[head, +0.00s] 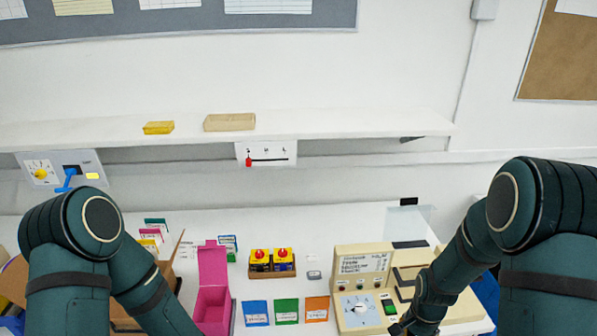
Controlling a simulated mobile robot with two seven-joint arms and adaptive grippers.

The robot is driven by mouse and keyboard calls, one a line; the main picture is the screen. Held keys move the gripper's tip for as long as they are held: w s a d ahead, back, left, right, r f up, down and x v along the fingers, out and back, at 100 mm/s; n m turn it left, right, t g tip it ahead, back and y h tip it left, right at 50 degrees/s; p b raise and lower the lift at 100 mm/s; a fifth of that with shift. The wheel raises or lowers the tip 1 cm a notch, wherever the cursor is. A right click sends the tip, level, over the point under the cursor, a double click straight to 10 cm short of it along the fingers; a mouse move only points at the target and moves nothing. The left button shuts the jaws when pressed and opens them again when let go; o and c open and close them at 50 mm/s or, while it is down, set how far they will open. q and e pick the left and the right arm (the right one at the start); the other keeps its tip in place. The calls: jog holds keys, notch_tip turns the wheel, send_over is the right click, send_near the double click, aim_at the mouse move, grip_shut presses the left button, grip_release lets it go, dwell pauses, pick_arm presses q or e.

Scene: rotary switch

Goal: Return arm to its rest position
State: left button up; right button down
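My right arm (463,262) comes in from the right and bends down to the beige instrument (362,260) on the table. My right gripper (399,329) is at the bottom edge, in front of the instrument's lower right side, small and dark. I cannot tell whether its fingers are apart or whether it touches the instrument. The instrument has a pale rotary dial (357,309) to the left of the gripper and a green switch (389,306) close to it. My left arm (145,287) reaches down at the left, and its gripper is out of the picture.
An open pink box (213,265), a block with two red-knobbed yellow switches (271,262) and coloured cards (286,311) stand between my arms. A wall shelf (340,124) spans above. A panel with a blue lever (68,180) is at the far left.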

pick_arm(q)
notch_tip(320, 180, down, 8)
jog(key=s+b, duration=0.1)
jog(key=b, duration=0.6)
jog(key=shift+r+b, duration=0.15)
jog(key=shift+b, duration=0.15)
pick_arm(e)
jog(key=s+a+f+n+t+y, duration=0.1)
jog(key=s+a+f+n+y, duration=0.1)
jog(key=s+a+f+n, duration=0.2)
jog(key=s+a+f+n+t+y, duration=0.1)
jog(key=s+a+f+n, duration=0.4)
jog(key=a+f, duration=0.5)
jog(key=a+y, duration=0.1)
jog(key=a, duration=0.2)
jog(key=shift+s+a+f, duration=0.15)
jog(key=shift+s, duration=0.1)
